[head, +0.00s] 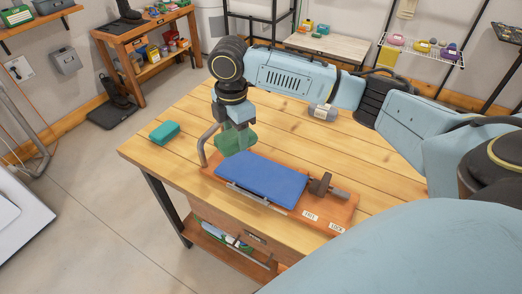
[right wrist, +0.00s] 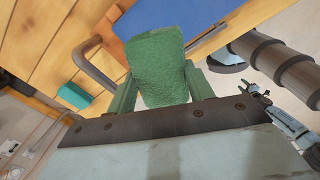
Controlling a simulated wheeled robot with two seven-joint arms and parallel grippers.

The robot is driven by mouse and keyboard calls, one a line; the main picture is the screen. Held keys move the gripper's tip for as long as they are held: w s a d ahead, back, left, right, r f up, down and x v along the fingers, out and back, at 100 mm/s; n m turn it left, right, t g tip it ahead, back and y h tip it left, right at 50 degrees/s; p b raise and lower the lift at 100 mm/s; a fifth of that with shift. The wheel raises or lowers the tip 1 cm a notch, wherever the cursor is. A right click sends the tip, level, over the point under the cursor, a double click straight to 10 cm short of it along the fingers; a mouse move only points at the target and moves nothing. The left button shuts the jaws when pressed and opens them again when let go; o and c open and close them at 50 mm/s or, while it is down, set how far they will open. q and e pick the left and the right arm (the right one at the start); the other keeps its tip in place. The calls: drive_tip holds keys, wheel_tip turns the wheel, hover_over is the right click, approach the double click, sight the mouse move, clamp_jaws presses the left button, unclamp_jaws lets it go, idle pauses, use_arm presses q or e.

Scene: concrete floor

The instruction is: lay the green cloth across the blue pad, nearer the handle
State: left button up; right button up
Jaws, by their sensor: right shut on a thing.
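The green cloth (head: 236,141) hangs between the fingers of my right gripper (head: 234,126), which is shut on it. In the right wrist view the cloth (right wrist: 157,62) sticks out beyond the fingertips of the gripper (right wrist: 162,88). The blue pad (head: 262,181) lies on a wooden board on the table. The cloth is above the board's left end, between the grey curved handle (head: 203,150) and the pad. In the right wrist view the handle (right wrist: 98,65) is left of the cloth and the pad (right wrist: 180,14) is beyond it.
A teal block (head: 164,133) lies on the table left of the handle, with bare wood around it. A dark knob on a rod (head: 321,184) and two small labels are at the board's right end.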

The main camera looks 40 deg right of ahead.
drive_tip(key=n, duration=0.1)
drive_tip(key=d+n, duration=0.1)
drive_tip(key=n, duration=0.1)
drive_tip(key=d+n, duration=0.1)
drive_tip(key=shift+w+d+f+n, duration=0.1)
drive_tip(key=shift+w+f+n, duration=0.15)
drive_tip(key=shift+n, duration=0.05)
drive_tip(key=shift+f, duration=0.3)
wheel_tip(320, 180, down, 9)
drive_tip(key=shift+f, duration=0.2)
drive_tip(key=shift+f, duration=0.15)
drive_tip(key=o, duration=1)
drive_tip(key=shift+c, duration=0.2)
wheel_tip(320, 180, up, 12)
drive_tip(key=shift+r+p, duration=0.2)
drive_tip(key=shift+p, duration=0.2)
